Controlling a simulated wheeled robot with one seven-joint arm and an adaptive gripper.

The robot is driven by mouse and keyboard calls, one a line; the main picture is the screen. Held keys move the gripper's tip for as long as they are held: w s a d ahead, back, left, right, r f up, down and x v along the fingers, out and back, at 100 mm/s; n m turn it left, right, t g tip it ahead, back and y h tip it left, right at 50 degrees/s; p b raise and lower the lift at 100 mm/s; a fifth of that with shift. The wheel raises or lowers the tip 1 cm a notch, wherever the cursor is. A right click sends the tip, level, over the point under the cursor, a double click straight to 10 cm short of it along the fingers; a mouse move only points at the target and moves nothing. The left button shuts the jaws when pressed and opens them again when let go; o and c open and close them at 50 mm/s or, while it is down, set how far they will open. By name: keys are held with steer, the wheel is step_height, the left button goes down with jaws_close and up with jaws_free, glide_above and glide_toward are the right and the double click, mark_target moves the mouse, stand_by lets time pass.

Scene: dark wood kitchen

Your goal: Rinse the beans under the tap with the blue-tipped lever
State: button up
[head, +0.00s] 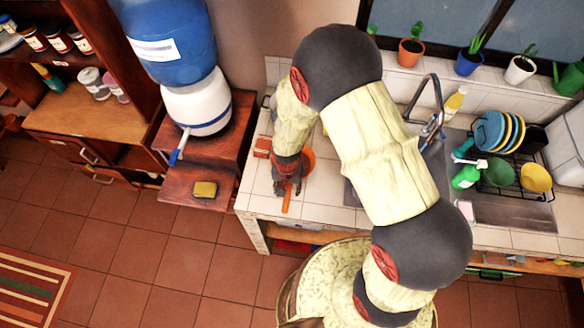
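The lever with a blue tip (179,150) sticks out from the white water dispenser (197,102) on the left. A blue jug (172,40) sits on top of the dispenser. My gripper (287,186) points down over the left end of the tiled counter. An orange thing shows beside it, with a rounded part (308,160) to the right and a narrow handle-like part (286,200) below the fingers. My gripper hides much of it. I cannot tell whether the fingers grip it or only stand over it. No beans can be made out.
A yellow sponge (205,189) lies on the low wooden step (181,190) below the lever. A small orange-red block (262,147) lies on the counter (325,213). The sink faucet (430,100) and dish rack (522,187) are to the right. Open floor lies left of the counter.

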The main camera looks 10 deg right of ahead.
steer(key=shift+f, duration=0.5)
steer(key=shift+c, duration=0.3)
jaws_close()
stand_by(0.4)
